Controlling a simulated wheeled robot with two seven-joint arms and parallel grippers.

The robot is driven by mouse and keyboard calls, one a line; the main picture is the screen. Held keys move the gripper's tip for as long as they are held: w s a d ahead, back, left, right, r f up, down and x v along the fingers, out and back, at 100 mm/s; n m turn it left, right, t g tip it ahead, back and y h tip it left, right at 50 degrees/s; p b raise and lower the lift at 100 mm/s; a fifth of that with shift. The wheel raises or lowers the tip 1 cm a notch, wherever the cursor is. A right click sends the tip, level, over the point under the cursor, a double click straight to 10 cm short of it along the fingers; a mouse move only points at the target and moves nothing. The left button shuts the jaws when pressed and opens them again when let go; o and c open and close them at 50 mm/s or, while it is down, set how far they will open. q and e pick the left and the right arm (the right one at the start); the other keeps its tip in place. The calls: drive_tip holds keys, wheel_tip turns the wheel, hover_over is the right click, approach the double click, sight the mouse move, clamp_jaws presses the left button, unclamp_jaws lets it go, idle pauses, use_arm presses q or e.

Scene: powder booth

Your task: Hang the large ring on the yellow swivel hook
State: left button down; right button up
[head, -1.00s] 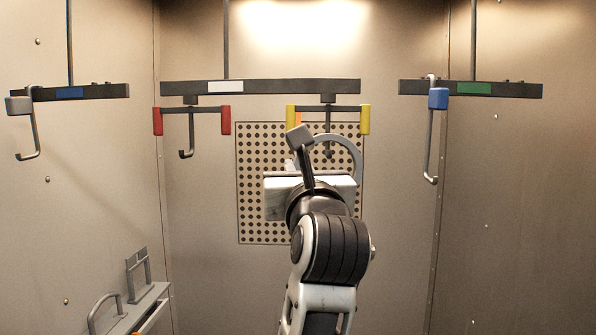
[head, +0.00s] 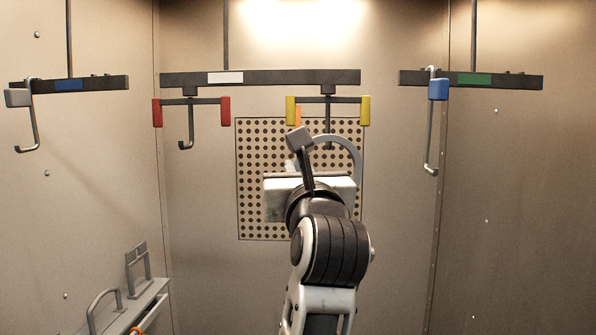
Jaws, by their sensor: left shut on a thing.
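The yellow swivel hook (head: 328,122) hangs from the middle rack. It has a crossbar with a yellow block at each end and a dark stem going down. My left gripper (head: 310,180) is in the centre, below the hook in the picture, seen from behind. It is shut on the large ring (head: 351,152), a grey band whose upper right arc shows above and right of the jaws. The arc's top overlaps the hook's lower end in the picture; I cannot tell whether they touch. The rest of the ring and the hook's tip are hidden. My right gripper is not in view.
A red swivel hook (head: 190,125) hangs left on the same rack (head: 285,79). Side racks carry a grey-block hook (head: 33,125) and a blue-block hook (head: 432,130). A perforated panel (head: 255,215) is behind. A grey holder (head: 138,268) stands lower left.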

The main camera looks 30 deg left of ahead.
use_arm(q)
drive_tip(key=c, duration=1.4)
unclamp_jaws()
